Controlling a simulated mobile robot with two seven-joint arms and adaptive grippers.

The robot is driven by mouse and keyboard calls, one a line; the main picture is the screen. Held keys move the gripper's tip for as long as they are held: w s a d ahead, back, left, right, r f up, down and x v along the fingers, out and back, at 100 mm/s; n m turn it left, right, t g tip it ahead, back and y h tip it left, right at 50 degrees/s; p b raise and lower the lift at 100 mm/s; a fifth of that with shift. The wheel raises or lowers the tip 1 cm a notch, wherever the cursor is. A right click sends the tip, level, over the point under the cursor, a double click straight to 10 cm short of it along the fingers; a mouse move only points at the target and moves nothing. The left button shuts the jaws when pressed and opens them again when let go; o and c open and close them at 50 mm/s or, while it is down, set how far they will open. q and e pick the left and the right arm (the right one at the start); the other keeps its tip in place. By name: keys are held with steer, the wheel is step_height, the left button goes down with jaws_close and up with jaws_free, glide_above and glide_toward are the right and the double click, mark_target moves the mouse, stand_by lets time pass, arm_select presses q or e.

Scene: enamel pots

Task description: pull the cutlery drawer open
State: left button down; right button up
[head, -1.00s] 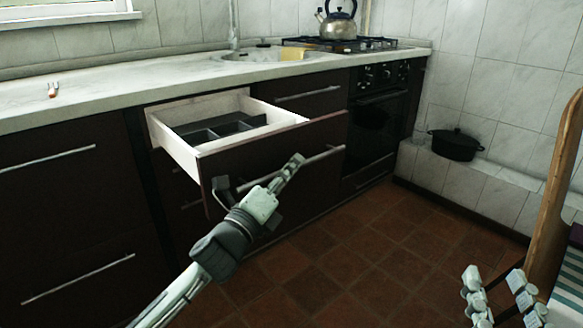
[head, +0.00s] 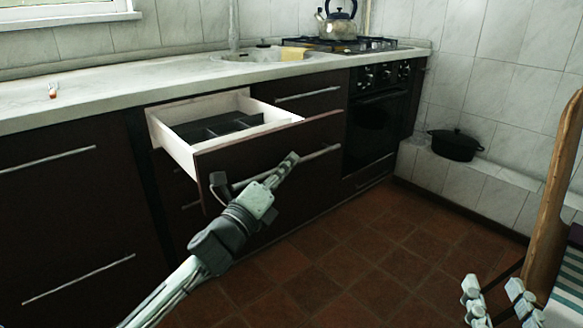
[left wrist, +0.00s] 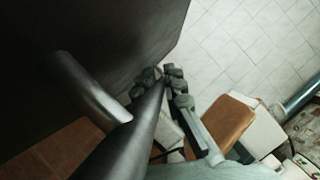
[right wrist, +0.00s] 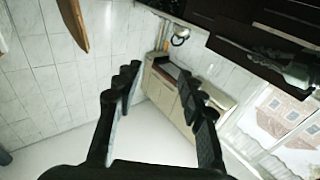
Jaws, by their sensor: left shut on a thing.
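The cutlery drawer (head: 195,160) stands open under the counter, with a dark divided insert (head: 222,127) inside its pale box. Its dark front carries a long metal bar handle (head: 322,155). My left gripper (head: 278,178) is at the drawer front and shut on this handle. In the left wrist view the bar (left wrist: 112,150) runs to the fingers (left wrist: 172,85), but the exact contact is partly hidden. My right gripper (head: 497,290) is at the lower right, open and empty. The right wrist view shows its spread fingers (right wrist: 160,80).
The counter (head: 110,82) runs above the drawer, with a hob and kettle (head: 338,25) at the back. An oven (head: 378,122) is right of the drawer. A black pot (head: 455,146) sits on a tiled ledge. A wooden board (head: 553,215) stands near my right gripper. The floor (head: 340,255) is clear.

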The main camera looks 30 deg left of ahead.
mark_target(237, 192)
arm_select(q)
steer(key=a, duration=0.1)
steer(key=w+a, duration=0.1)
steer(key=a, duration=0.1)
steer(key=w+a, duration=0.1)
steer(key=a, duration=0.1)
steer(key=shift+w+a+f, duration=0.1)
steer(key=shift+a, duration=0.1)
arm_select(e)
steer(key=f, duration=0.1)
steer(key=f+g, duration=0.1)
steer(key=d+f, duration=0.1)
steer(key=shift+w+h, duration=0.25)
steer(key=shift+h, duration=0.15)
arm_select(q)
steer(key=c, duration=1.9)
jaws_free()
steer(key=v, duration=1.2)
steer(key=shift+d, duration=0.1)
